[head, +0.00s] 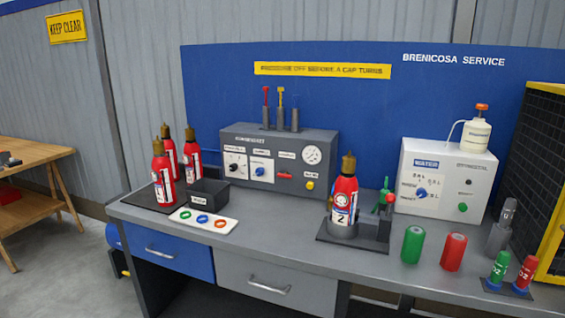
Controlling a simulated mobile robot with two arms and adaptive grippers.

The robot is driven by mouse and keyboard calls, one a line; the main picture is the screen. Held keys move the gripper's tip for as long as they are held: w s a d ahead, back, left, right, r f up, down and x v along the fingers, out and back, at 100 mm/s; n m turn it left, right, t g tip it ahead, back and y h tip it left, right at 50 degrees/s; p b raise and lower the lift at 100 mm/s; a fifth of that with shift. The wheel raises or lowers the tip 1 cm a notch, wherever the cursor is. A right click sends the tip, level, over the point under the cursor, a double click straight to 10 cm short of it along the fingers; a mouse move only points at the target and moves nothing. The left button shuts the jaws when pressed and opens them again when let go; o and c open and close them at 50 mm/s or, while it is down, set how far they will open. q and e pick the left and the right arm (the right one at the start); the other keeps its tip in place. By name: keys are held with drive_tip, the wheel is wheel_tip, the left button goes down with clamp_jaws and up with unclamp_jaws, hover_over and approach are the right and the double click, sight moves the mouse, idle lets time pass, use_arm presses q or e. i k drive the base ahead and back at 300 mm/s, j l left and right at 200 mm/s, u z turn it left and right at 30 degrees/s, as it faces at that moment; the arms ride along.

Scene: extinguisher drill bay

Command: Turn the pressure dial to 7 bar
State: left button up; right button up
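A dark grey control box (285,142) stands at the back middle of the bench. Its front has a black knob (233,168) on a white plate at the left. A blue knob (260,171) is on another white plate beside it. A round white gauge (312,154) is at the upper right, with a red switch and a yellow button nearby. The white box (461,171) at the right also has a blue knob (422,194). The labels and scales are too small to read, so I cannot tell which knob is the pressure dial or its setting. Neither gripper is in view.
A red extinguisher (343,190) stands in a dark holder ahead of the grey box. Several extinguishers (162,175), a black bin (207,193) and a ring tray (204,219) are left. Green (413,245) and red (453,252) cylinders stand right. The front middle bench is clear.

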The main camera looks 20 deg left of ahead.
sight(232, 167)
drive_tip(key=z, duration=0.35)
drive_tip(key=j+z, duration=0.75)
drive_tip(key=z, duration=0.2)
drive_tip(key=k+j+z, duration=0.1)
drive_tip(key=j+z, duration=0.35)
drive_tip(key=l, duration=0.1)
